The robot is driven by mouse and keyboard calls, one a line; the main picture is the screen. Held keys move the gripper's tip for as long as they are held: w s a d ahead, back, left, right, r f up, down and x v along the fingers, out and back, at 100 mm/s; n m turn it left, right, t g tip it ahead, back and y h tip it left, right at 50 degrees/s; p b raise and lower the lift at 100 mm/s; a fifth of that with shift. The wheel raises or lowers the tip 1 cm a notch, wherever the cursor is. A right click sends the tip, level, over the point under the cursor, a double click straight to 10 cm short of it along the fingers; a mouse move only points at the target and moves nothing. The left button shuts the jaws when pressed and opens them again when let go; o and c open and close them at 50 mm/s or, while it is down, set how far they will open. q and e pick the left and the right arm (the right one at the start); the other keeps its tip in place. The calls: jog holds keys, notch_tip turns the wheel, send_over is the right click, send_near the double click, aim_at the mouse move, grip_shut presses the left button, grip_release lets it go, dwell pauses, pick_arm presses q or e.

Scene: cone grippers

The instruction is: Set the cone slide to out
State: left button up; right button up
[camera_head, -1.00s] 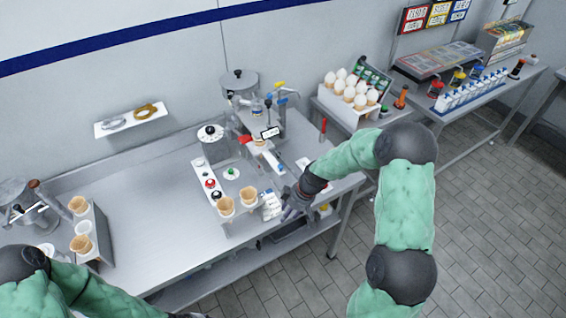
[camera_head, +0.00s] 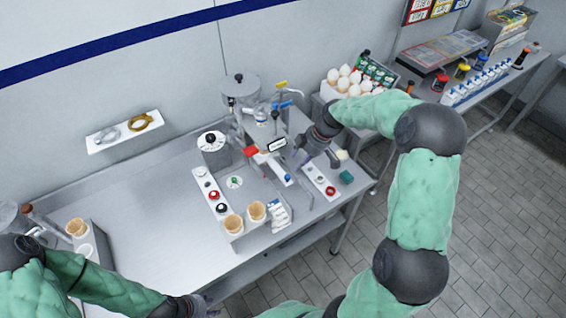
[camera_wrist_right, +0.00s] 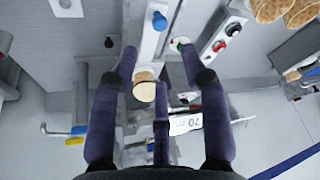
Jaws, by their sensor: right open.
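The cone slide (camera_head: 275,168) is a narrow white rail running from under the dispensing machine (camera_head: 240,87) towards the table's front. A blue knob (camera_head: 287,179) sits on its front part; the knob also shows in the right wrist view (camera_wrist_right: 159,20). A round, cream-topped cone or cup (camera_wrist_right: 144,88) is at the rail's machine end. My right gripper (camera_head: 302,159) is open beside the slide, above the table. In the right wrist view its purple fingers (camera_wrist_right: 157,55) spread around the rail, apart from the knob. My left gripper (camera_head: 203,304) is at the bottom edge, its fingers unclear.
Two cones (camera_head: 245,217) stand in a holder left of the slide, beside a panel with red and black knobs (camera_head: 214,190). A second panel (camera_head: 319,180) lies to the right. A white display (camera_head: 277,145) hangs above the slide. The table's left middle (camera_head: 150,220) is clear.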

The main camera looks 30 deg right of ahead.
aim_at(288, 176)
jog(key=x, duration=1)
jog(key=shift+f, duration=0.1)
grip_shut()
